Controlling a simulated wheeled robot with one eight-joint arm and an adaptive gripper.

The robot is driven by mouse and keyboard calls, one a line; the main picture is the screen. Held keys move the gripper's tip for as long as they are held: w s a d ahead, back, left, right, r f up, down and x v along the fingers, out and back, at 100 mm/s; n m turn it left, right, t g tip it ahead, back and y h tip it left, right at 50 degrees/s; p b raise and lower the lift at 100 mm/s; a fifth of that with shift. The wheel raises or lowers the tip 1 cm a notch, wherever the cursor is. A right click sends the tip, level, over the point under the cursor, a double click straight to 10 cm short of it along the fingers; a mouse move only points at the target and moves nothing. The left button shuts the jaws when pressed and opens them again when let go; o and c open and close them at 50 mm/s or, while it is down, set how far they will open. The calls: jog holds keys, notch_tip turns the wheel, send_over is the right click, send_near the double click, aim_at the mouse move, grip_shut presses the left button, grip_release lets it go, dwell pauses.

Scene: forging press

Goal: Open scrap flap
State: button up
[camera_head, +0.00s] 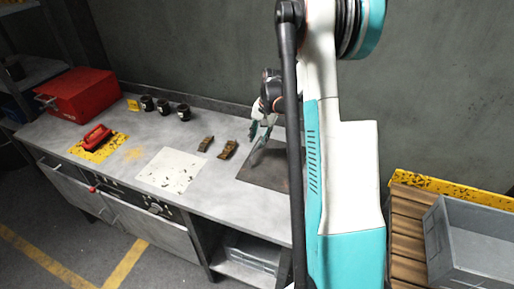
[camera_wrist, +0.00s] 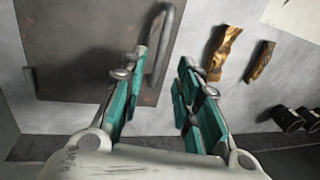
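The scrap flap is a dark, rust-marked square plate (camera_head: 262,170) set in the workbench top, lying flat and closed. It fills the upper left of the wrist view (camera_wrist: 85,45). A grey bar handle (camera_wrist: 168,42) runs along the plate's right edge in that view. My gripper (camera_head: 264,132) hangs over the flap's far left part in the head view. In the wrist view my gripper (camera_wrist: 164,62) is open, with teal fingers spread on either side of the handle's lower end. Whether a finger touches the handle I cannot tell. My arm hides the flap's right side in the head view.
Two brown metal pieces (camera_head: 228,149) lie left of the flap, by a white sheet (camera_head: 171,170). Several black cups (camera_head: 163,106), a red tool (camera_head: 97,137) and a red toolbox (camera_head: 80,95) stand farther left. A grey crate (camera_head: 470,245) is at right.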

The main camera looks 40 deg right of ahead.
aim_at(256, 149)
jog(key=shift+w+a+f+b, duration=0.1)
jog(key=shift+w+f+b, duration=0.05)
jog(key=shift+f, duration=0.7)
jog(key=shift+w+a+f+b, duration=0.1)
jog(key=shift+w+f+b, duration=0.05)
jog(key=shift+f, duration=0.75)
jog(key=shift+w+a+f+b, duration=0.1)
jog(key=shift+w+f+b, duration=0.05)
jog(key=shift+f, duration=0.7)
grip_shut()
